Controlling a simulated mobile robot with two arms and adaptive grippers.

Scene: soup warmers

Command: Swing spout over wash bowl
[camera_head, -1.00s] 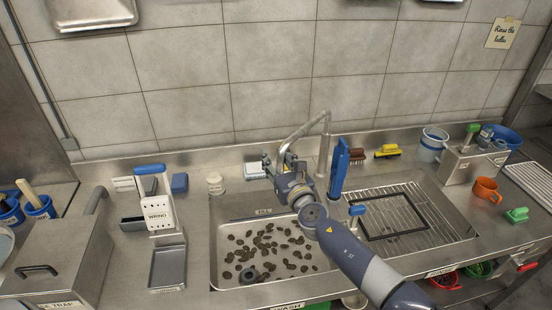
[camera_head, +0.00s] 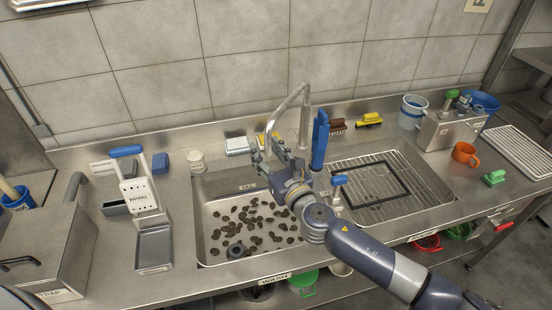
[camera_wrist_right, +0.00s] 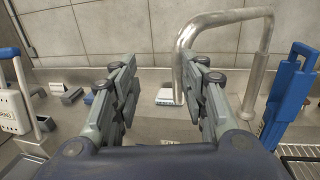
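The spout (camera_head: 291,99) is a bent metal pipe rising from the back ledge between the two basins, arching left and down. Its down-turned end also shows in the right wrist view (camera_wrist_right: 181,75), between the fingers in the picture. The wash bowl (camera_head: 209,254) is the left basin, with a WASH label on its front edge and many dark bits inside. My right gripper (camera_head: 270,150) is open near the spout's end, above the back of this basin; I cannot tell whether it touches the pipe. It also shows in the wrist view (camera_wrist_right: 165,92). My left gripper is not in view.
A tall blue-handled tool (camera_head: 320,140) stands just right of the spout. The right basin holds a wire rack (camera_head: 418,178). A white wringer (camera_head: 139,196) stands left of the wash bowl. Brushes (camera_head: 368,120) lie along the back ledge.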

